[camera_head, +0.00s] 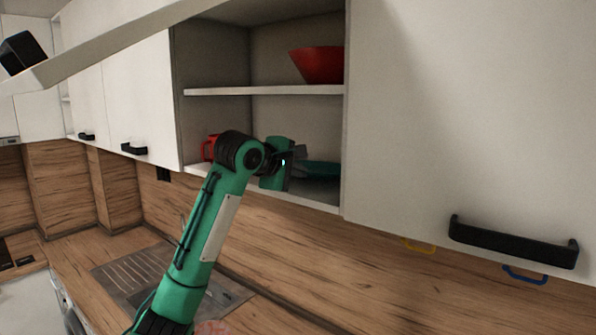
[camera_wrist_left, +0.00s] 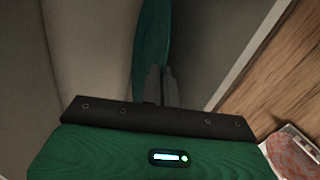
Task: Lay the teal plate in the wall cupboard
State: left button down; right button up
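The teal plate (camera_head: 320,168) is inside the open wall cupboard (camera_head: 265,202), just above or on the lower shelf; I cannot tell if it touches. My left gripper (camera_head: 292,170) reaches in over the shelf's front edge with the plate at its tips. In the left wrist view the plate (camera_wrist_left: 150,38) shows nearly edge-on, and the fingers (camera_wrist_left: 160,85) are close together at its near rim, shut on it. In the head view the gripper's hand hides part of the plate and the fingers. My right gripper is not in view.
A red bowl (camera_head: 318,65) stands on the upper shelf (camera_head: 262,90). A red mug (camera_head: 208,148) stands at the lower shelf's left end, behind my arm. The raised door (camera_head: 120,38) crosses the top left. A closed door with a black handle (camera_head: 512,242) is at right. A sink (camera_head: 140,275) lies below.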

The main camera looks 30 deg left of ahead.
pick_arm(q)
jog(key=shift+f, duration=0.35)
jog(key=c, duration=1.6)
grip_release()
jog(key=shift+s+b, duration=0.15)
jog(key=shift+b, duration=0.15)
jog(key=b+v, duration=0.6)
jog(key=v, duration=0.7)
jog(key=shift+s, duration=0.25)
jog(key=shift+a, duration=0.1)
